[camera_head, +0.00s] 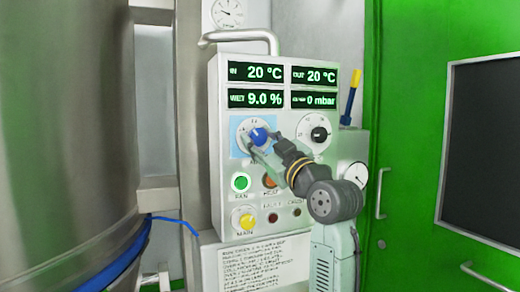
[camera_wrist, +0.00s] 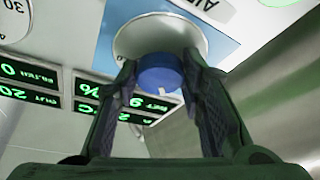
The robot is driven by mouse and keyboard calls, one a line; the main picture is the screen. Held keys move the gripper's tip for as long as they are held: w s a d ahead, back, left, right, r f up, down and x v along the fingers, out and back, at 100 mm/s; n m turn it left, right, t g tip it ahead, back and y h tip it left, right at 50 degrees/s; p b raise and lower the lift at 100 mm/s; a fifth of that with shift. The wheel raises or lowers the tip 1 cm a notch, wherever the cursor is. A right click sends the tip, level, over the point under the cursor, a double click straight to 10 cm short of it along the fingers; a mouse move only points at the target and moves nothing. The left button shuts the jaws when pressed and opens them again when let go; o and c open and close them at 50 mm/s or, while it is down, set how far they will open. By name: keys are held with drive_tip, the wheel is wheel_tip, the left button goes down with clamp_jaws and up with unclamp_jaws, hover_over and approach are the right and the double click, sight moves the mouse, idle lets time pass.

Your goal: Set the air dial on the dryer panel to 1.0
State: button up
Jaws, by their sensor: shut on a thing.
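The air dial is a blue knob (camera_head: 259,136) on a pale round scale with a light-blue backing, at the upper left of the dryer panel (camera_head: 222,200). The knob also shows in the wrist view (camera_wrist: 158,74), between the two dark fingers. My gripper (camera_head: 262,146) reaches in from the lower right and is shut on the blue knob. The wrist view also shows my gripper (camera_wrist: 160,88) from behind. A small white mark shows on the knob's rim in the wrist view. The scale numbers are too small or hidden to read the setting.
Displays (camera_head: 285,86) above read 20 °C, 20 °C, 9.0 % and 0 mbar. A black knob (camera_head: 319,134) sits right of the air dial. A lit green button (camera_head: 241,182) and a yellow knob (camera_head: 247,220) are below. A steel vessel (camera_head: 70,140) stands left, a green door (camera_head: 415,150) right.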

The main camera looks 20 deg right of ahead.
drive_tip(key=shift+d+n+g+y+b, duration=0.15)
drive_tip(key=shift+n+g+y, duration=0.35)
drive_tip(key=shift+n, duration=1)
drive_tip(key=shift+a+n+g+y+b, duration=0.15)
drive_tip(key=shift+n+g+y, duration=0.35)
drive_tip(key=shift+n, duration=1)
drive_tip(key=shift+d, duration=0.1)
drive_tip(key=o, duration=1.1)
drive_tip(key=shift+o, duration=0.2)
drive_tip(key=v, duration=1.2)
